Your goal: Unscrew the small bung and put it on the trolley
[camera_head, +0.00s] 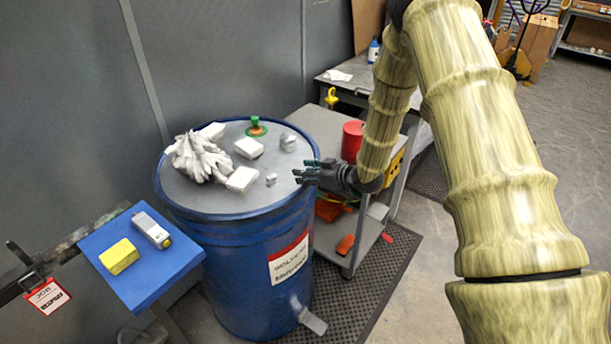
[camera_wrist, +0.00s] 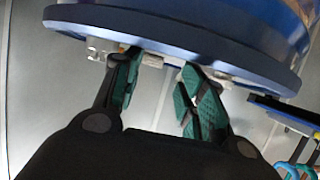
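A blue drum (camera_head: 250,262) with a grey lid stands in the middle of the head view. A small grey metal piece (camera_head: 271,179), apparently the small bung, is on the lid near its right front. A larger silver piece (camera_head: 288,142) and a green-topped fitting (camera_head: 256,127) are farther back. My gripper (camera_head: 305,172) is at the drum's right rim, pointing left towards the small piece, apart from it. In the wrist view my gripper (camera_wrist: 158,82) is open, its teal-padded fingers apart. The trolley (camera_head: 318,122) stands right of the drum, partly hidden by my arm.
Crumpled grey gloves or cloth (camera_head: 199,158) and several white blocks (camera_head: 243,179) crowd the lid. A red can (camera_head: 352,141) stands on the trolley. A blue stand (camera_head: 150,282) at front left bears a yellow block (camera_head: 119,256) and a grey meter (camera_head: 151,229). A grey wall is behind.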

